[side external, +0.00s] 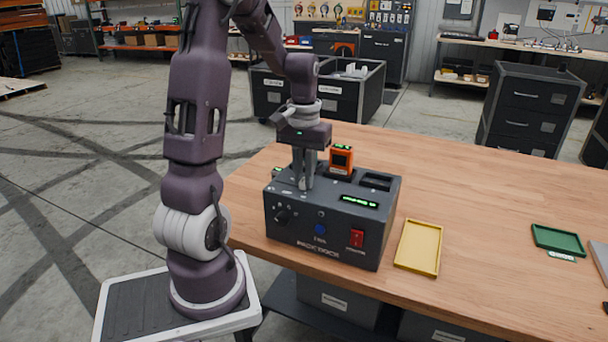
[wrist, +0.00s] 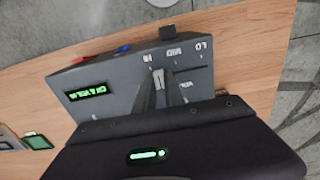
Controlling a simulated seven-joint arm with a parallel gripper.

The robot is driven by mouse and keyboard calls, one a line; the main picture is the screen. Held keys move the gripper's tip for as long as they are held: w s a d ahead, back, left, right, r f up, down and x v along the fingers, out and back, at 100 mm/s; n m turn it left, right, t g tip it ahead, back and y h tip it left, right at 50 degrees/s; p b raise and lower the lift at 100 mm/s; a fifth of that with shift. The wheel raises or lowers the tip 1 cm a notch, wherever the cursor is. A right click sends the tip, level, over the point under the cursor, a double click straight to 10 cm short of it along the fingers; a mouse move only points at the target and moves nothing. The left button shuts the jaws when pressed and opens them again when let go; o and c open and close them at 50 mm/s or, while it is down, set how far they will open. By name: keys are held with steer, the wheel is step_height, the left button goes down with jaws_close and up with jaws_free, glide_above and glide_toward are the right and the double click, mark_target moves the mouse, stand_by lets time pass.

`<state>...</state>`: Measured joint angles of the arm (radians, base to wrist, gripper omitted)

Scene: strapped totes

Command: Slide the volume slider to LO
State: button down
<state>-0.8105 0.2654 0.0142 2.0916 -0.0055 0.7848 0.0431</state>
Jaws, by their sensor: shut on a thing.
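The dark grey control box (side external: 325,245) stands on the wooden table, with its top panel also in the wrist view (wrist: 115,75). The wrist view shows HI (wrist: 147,58), MID (wrist: 174,51) and LO (wrist: 202,45) labels upside down along the slider track (wrist: 198,68). My gripper (side external: 305,185) points down onto the box's top. In the wrist view its fingers (wrist: 157,88) are shut on the small light grey slider knob (wrist: 158,76), which is mostly hidden. The knob stands between HI and MID, nearer HI; LO is to its right.
An orange device (side external: 341,160) stands upright in the box top behind my gripper. The box front has a black dial (side external: 282,216), a blue button (side external: 320,229) and a red switch (side external: 357,238). A yellow tray (side external: 419,247) and a green tray (side external: 558,240) lie right.

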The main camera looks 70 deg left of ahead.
mark_target(277, 181)
stand_by(0.5)
steer(key=s+a, duration=0.5)
steer(key=shift+a, duration=0.15)
steer(key=shift+s, duration=0.1)
steer(key=c, duration=1.4)
jaws_free()
step_height(277, 181, up, 7)
steer(key=shift+r, duration=0.1)
